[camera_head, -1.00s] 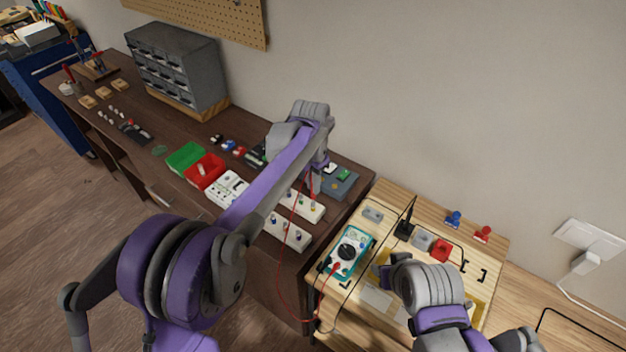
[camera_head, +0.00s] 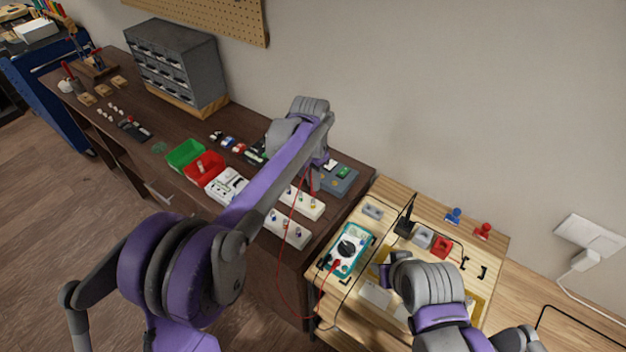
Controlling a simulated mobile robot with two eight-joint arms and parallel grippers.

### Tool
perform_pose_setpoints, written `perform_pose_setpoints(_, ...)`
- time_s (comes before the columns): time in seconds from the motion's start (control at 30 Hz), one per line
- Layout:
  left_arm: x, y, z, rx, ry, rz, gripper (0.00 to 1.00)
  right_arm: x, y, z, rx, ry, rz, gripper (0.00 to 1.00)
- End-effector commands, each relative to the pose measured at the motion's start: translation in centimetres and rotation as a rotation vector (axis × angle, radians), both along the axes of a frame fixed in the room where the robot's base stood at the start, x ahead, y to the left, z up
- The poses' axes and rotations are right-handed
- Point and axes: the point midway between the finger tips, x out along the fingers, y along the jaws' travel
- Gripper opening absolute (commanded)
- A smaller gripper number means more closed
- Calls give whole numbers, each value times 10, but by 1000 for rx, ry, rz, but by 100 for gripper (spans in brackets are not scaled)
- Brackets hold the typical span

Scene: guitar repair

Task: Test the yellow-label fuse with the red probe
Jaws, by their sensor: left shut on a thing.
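My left gripper (camera_head: 313,182) is shut over the two white fuse strips, at the far end of my purple forearm. A red lead runs up to it from the teal multimeter (camera_head: 348,250), so it appears to hold the red probe, whose tip is too small to make out. The rear strip (camera_head: 312,209) and the front strip (camera_head: 290,234) carry small fuses with coloured labels. I cannot tell which label is yellow, or whether the probe touches a fuse. My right gripper (camera_head: 387,272) is over the light wooden bench, its fingers mostly hidden by its wrist.
A grey drawer cabinet (camera_head: 178,62) stands farther back. Red and grey blocks (camera_head: 442,246) and black leads lie on the light bench (camera_head: 375,192). The red lead hangs past the dark table's edge.

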Motion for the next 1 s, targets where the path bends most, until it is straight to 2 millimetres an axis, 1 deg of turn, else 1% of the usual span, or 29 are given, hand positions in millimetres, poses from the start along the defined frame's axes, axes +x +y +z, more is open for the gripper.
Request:
perform_pose_setpoints(0.37,0,0,0,0,0,0,0,0,0,0,0,0,0,46)
perform_pose_setpoints(1.0,0,0,-7,0,0,0,0,-3,0,-5,0,6,0,46)
